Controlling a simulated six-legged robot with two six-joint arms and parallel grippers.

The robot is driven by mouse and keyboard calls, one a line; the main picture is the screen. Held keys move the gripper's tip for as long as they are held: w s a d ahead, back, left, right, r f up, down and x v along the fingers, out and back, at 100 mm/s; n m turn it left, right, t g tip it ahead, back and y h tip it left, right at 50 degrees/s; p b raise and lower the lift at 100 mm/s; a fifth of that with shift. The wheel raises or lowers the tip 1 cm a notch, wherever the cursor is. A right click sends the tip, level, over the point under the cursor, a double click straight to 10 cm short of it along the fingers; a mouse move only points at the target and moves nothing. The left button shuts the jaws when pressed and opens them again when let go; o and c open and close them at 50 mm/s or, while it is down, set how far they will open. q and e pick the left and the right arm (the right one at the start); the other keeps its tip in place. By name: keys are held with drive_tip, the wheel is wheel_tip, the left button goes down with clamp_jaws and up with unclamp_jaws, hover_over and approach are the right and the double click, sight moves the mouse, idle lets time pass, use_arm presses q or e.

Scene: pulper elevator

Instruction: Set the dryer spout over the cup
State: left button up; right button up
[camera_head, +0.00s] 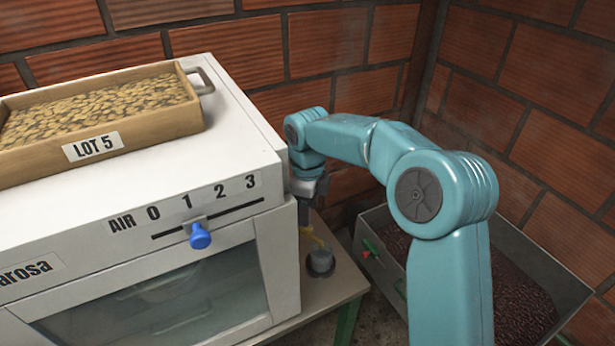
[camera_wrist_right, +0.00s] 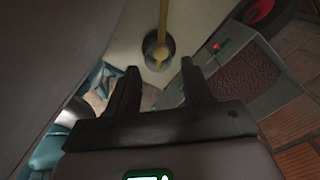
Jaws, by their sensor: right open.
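The dryer (camera_head: 262,230) is a white box at the left in the head view. Its yellow spout (camera_head: 312,238) shows low beside the dryer's right side, partly hidden by my right gripper (camera_head: 308,200). The grey cup (camera_head: 320,262) stands on the table just below. In the right wrist view the spout (camera_wrist_right: 164,22) is a thin yellow bar. Its end overlaps the mouth of the cup (camera_wrist_right: 149,46); its height above the cup is unclear. My right gripper (camera_wrist_right: 160,85) is open, its fingers apart with nothing visible between them. My left gripper is out of view.
A tray marked LOT 5 (camera_head: 165,126) lies on the dryer. A blue slider knob (camera_head: 200,237) is on its front. A grey bin of dark beans (camera_head: 520,300) stands right of the table (camera_head: 338,283). Brick walls close off the back and right.

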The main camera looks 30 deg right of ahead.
wheel_tip(320, 180, up, 11)
drive_tip(key=p, duration=0.1)
drive_tip(key=shift+p, duration=0.3)
idle(0.4)
